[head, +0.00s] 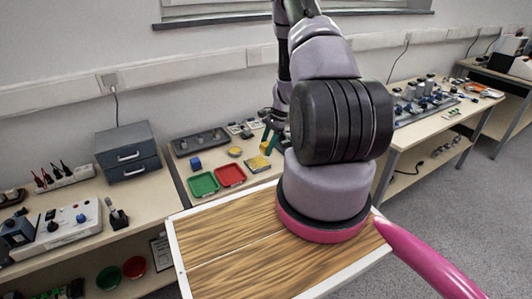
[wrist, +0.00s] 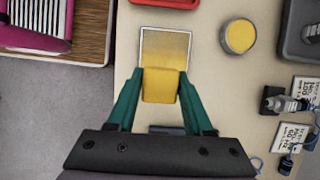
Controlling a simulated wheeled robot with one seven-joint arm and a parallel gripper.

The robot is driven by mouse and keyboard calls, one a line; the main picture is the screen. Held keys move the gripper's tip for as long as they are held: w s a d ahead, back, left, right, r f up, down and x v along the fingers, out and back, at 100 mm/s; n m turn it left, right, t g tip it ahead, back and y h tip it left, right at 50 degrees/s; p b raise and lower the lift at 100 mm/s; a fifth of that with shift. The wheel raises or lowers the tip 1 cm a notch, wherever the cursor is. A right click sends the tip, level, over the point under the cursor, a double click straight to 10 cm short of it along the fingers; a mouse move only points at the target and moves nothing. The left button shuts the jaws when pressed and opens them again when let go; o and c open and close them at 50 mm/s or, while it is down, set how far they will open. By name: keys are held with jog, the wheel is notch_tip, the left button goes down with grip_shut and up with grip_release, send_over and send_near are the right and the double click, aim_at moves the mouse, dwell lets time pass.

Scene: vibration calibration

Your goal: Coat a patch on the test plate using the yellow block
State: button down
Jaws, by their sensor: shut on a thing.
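In the wrist view my gripper (wrist: 161,92) has its green fingers shut on the yellow block (wrist: 161,87). The block overlaps the near edge of the test plate (wrist: 176,45), a square with a pale rim. The plate's inside looks yellowish, with a greyer tone toward the far side. I cannot tell whether the block touches the plate. In the head view the plate (head: 258,165) lies on the bench, and my gripper (head: 267,142) is just above and behind it, with the block hard to make out.
A round yellow dish (wrist: 239,36) stands right of the plate in the wrist view. A grey tray (head: 200,141) lies behind.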

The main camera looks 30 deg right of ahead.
aim_at(263, 145)
jog(key=shift+r, duration=2.1)
jog(key=shift+a, duration=0.15)
